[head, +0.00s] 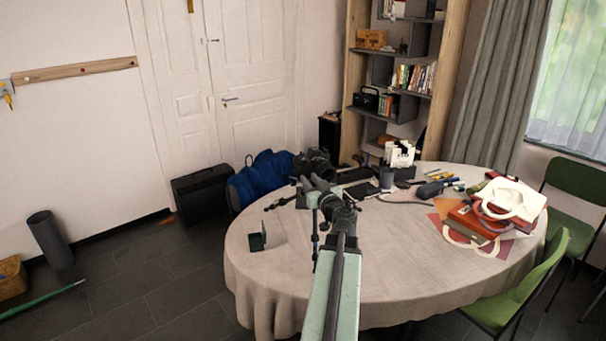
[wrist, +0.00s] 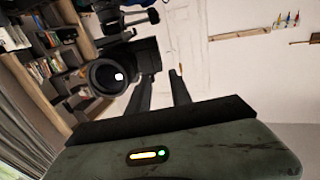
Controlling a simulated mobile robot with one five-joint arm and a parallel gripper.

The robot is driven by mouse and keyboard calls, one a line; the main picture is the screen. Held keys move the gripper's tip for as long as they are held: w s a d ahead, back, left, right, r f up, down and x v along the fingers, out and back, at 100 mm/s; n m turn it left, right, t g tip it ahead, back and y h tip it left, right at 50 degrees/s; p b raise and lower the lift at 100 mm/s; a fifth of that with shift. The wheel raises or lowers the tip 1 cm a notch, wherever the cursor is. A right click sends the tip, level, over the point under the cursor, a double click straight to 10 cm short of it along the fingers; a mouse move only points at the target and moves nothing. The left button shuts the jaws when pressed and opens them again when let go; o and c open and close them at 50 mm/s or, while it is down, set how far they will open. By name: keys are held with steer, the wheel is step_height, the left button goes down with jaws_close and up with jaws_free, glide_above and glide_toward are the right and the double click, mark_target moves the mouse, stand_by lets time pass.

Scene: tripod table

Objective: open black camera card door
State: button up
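A black camera (head: 316,163) stands on a small tripod at the back left of the round table in the head view. In the wrist view the camera (wrist: 145,54) appears tilted, with its round lens at the left. My gripper (wrist: 163,76) is open, with pale wall showing between its two dark fingers. The left fingertip overlaps the camera's lower edge in the picture; I cannot tell whether they touch. In the head view my gripper (head: 320,186) is just in front of the camera and partly hides it. I cannot make out the card door.
The cloth-covered table (head: 400,270) is mostly clear in front. A small dark open box (head: 257,241) stands at its left. Green chairs (head: 525,290) flank the right side.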

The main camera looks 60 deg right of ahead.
mark_target(300, 169)
steer(key=x, duration=0.7)
steer(key=shift+s+a, duration=0.1)
steer(key=shift+a, duration=0.05)
jaws_close()
stand_by(1.0)
